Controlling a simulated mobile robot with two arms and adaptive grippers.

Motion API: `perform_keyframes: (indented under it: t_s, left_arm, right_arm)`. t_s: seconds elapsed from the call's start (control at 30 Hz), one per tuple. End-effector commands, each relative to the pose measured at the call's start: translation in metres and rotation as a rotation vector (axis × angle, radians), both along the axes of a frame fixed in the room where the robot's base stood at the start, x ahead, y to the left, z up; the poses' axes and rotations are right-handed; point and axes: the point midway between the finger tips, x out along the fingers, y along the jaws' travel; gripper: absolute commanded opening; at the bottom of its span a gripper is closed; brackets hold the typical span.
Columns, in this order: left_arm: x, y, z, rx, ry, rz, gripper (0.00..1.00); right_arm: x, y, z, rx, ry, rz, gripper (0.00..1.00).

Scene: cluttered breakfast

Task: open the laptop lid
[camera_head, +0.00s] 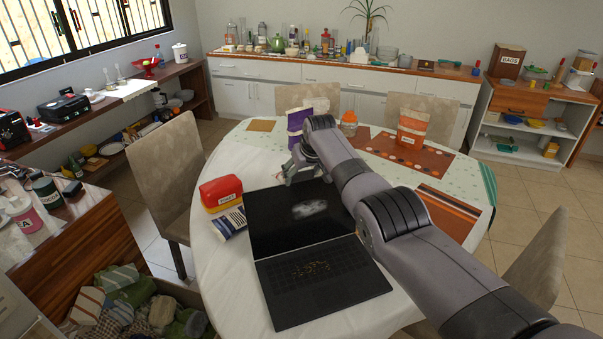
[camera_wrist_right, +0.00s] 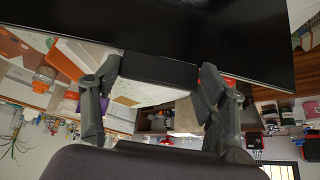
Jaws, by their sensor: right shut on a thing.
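The black laptop lies on the white table with its keyboard base (camera_head: 325,283) flat and facing me. Its lid (camera_head: 300,235) stands raised at a wide angle, and the dark screen shows a pale reflection. In the right wrist view the lid (camera_wrist_right: 190,35) fills the top as a dark panel. My right gripper (camera_head: 298,170) is at the lid's top edge, reaching in from the right. Its two fingers (camera_wrist_right: 162,72) stand on either side of a dark piece along that edge, and the gripper is shut on the lid. My left gripper is not in view.
A red-topped yellow container (camera_head: 221,190) and a blue-striped packet (camera_head: 229,222) stand close to the laptop's left. A purple packet (camera_head: 297,121), an orange jar (camera_head: 348,124) and an orange-and-white packet (camera_head: 412,128) stand farther back. A striped mat (camera_head: 450,212) lies right of my arm.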

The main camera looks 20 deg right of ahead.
Motion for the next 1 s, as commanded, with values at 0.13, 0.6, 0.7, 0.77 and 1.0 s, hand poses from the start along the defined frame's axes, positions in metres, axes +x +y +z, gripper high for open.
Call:
perform_keyframes:
  t_s: [0.13, 0.6, 0.7, 0.77, 1.0]
  left_arm:
    - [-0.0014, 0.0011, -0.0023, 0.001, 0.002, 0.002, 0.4]
    - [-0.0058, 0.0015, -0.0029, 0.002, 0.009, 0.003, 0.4]
    - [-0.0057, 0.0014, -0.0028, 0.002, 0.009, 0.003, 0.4]
    - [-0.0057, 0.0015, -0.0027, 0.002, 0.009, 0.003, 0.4]
    - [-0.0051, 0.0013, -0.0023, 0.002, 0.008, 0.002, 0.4]
  right_arm:
    - [-0.0061, -0.0014, -0.0159, -0.008, 0.025, 0.003, 0.17]
    - [-0.0069, -0.0004, -0.0168, -0.008, 0.03, 0.004, 0.72]
    - [-0.007, -0.0003, -0.0167, -0.006, 0.031, 0.003, 0.79]
    - [-0.007, -0.0004, -0.0166, -0.004, 0.031, 0.002, 0.82]
    - [-0.0064, -0.0004, -0.0153, -0.002, 0.028, 0.0, 0.87]
